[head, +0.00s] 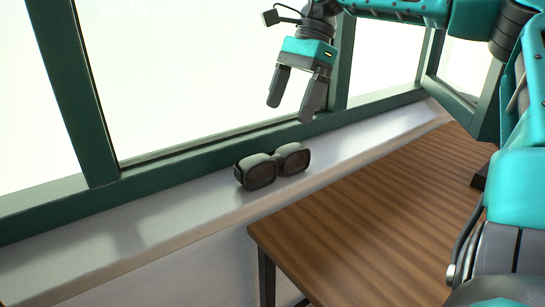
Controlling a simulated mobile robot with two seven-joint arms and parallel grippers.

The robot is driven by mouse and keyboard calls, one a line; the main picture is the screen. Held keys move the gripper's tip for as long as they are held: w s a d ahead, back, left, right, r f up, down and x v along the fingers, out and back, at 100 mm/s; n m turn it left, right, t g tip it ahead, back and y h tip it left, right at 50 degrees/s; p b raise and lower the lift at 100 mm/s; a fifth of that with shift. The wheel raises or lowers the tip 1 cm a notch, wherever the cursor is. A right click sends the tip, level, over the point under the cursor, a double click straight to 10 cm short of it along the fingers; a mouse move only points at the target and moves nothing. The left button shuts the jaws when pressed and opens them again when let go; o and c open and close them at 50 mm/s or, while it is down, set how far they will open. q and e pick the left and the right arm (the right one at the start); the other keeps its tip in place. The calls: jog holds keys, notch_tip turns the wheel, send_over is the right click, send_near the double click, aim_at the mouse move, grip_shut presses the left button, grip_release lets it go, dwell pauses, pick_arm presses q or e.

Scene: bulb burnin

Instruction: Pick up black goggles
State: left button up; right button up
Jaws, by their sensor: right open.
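The black goggles (261,171) rest on the pale window sill, close to the green window frame, with their two dark lenses facing the room. My right gripper (291,110) hangs above the goggles and slightly to their right, apart from them. Its two grey fingers point down and are open, with nothing between them. My left gripper is not in view.
The white sill (130,232) is bare on both sides of the goggles. A green window frame (95,135) stands right behind them. A brown wooden table (375,225) stands below the sill to the right, and its visible top is mostly clear.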

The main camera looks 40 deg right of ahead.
aim_at(272, 149)
jog(key=x, duration=0.6)
jog(key=shift+s+f, duration=0.1)
jog(key=shift+s, duration=0.05)
jog(key=shift+x, duration=3)
jog(key=shift+c, duration=0.3)
jog(key=c, duration=1)
